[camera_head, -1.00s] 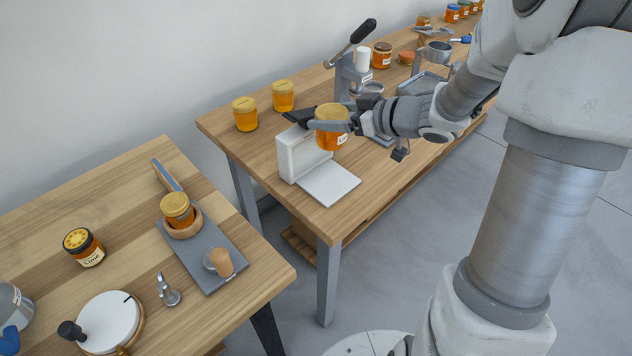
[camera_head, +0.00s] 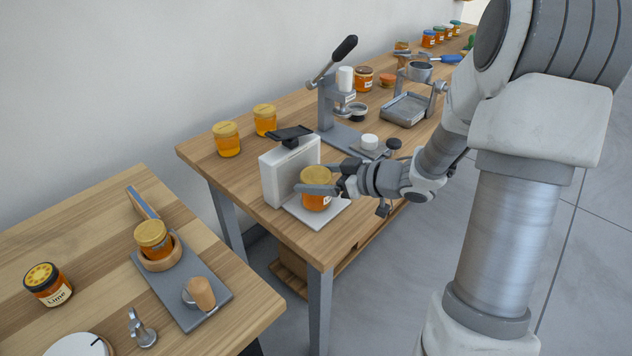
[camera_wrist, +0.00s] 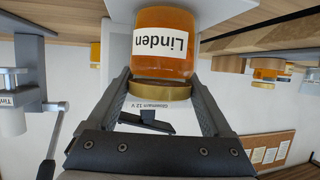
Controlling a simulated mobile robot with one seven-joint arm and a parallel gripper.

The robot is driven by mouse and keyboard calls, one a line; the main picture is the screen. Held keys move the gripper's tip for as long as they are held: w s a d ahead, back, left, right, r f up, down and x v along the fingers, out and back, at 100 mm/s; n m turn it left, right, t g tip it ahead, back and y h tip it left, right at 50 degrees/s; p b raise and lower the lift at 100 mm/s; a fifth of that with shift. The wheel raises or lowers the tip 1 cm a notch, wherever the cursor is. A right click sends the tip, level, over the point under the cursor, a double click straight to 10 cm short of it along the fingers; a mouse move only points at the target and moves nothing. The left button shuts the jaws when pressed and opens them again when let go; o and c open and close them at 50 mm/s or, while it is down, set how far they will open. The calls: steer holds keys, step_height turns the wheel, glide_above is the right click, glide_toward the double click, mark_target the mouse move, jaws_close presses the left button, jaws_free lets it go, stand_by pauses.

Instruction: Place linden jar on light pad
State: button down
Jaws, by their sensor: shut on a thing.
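The linden jar (camera_head: 316,198), amber with a gold lid, is at the white light pad (camera_head: 318,221) in the head view. Whether its base touches the pad or hangs just above it, I cannot tell. The pad lies before an upright white box (camera_head: 284,177). My gripper (camera_head: 325,189) is shut on the jar at its lid. In the wrist view, the fingers of my gripper (camera_wrist: 160,98) flank the gold lid, and the jar (camera_wrist: 163,45) shows its "Linden" label upside down. A pale part of the pad (camera_wrist: 228,14) shows beside the jar's base.
Two gold-lidded jars (camera_head: 227,140) (camera_head: 265,120) stand behind the box. A lever press (camera_head: 329,100) stands to the right. The nearer table holds a lime jar (camera_head: 48,285) and a jar in a wooden ring (camera_head: 153,238). A gap separates the tables.

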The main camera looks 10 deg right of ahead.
steer(key=shift+f, duration=0.1)
jaws_free()
steer(key=shift+r, duration=0.3)
steer(key=p+v, duration=0.3)
steer(key=v, duration=0.9)
steer(key=shift+f+p, duration=0.2)
steer(key=shift+p, duration=0.1)
